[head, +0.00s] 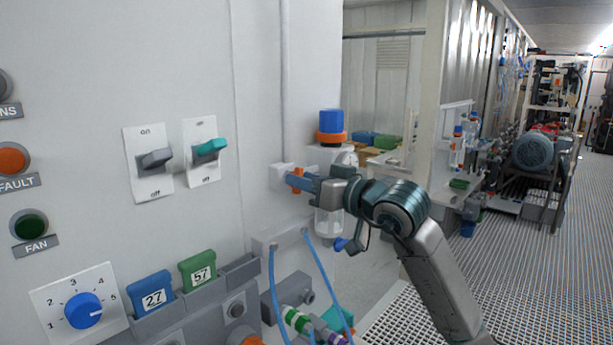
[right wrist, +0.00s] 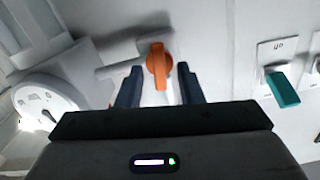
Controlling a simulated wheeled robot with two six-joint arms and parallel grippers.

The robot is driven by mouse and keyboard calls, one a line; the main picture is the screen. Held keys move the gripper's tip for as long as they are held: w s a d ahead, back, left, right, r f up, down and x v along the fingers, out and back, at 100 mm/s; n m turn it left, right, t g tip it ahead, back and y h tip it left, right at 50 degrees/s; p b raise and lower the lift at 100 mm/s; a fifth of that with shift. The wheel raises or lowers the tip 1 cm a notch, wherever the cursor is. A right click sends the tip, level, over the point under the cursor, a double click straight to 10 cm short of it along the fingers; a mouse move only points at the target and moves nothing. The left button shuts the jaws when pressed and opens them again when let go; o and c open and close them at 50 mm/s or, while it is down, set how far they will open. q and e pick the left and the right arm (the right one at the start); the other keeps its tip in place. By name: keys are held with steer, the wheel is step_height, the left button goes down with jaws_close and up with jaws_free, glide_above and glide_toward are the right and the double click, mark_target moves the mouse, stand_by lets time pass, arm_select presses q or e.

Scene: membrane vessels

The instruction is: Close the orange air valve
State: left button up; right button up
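The orange air valve (right wrist: 158,68) is a small orange handle on a grey-white pipe fitting against the wall. In the head view the orange valve (head: 296,176) shows in part beside my fingertips. My right gripper (head: 303,183) reaches it from the right. In the right wrist view the dark fingers of my right gripper (right wrist: 159,76) are apart, with the handle between their tips and a gap on each side. The handle runs roughly along the fingers in that view. My left gripper is not in view.
A clear filter vessel with a blue and orange cap (head: 331,125) stands just behind my right gripper. A round gauge (right wrist: 47,103) is at left in the wrist view. Grey (head: 156,159) and teal (head: 209,148) switches are on the wall. Blue hoses (head: 325,275) hang below.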

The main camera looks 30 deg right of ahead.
jaws_close()
stand_by(0.3)
steer(key=m+b, duration=0.3)
steer(key=m, duration=0.2)
steer(key=m+b, duration=0.2)
steer(key=m, duration=0.3)
steer(key=m+b, duration=0.3)
steer(key=m, duration=0.3)
steer(key=shift+d+f+b, duration=0.2)
steer(key=shift+f+b, duration=0.05)
steer(key=shift+b, duration=0.1)
stand_by(0.5)
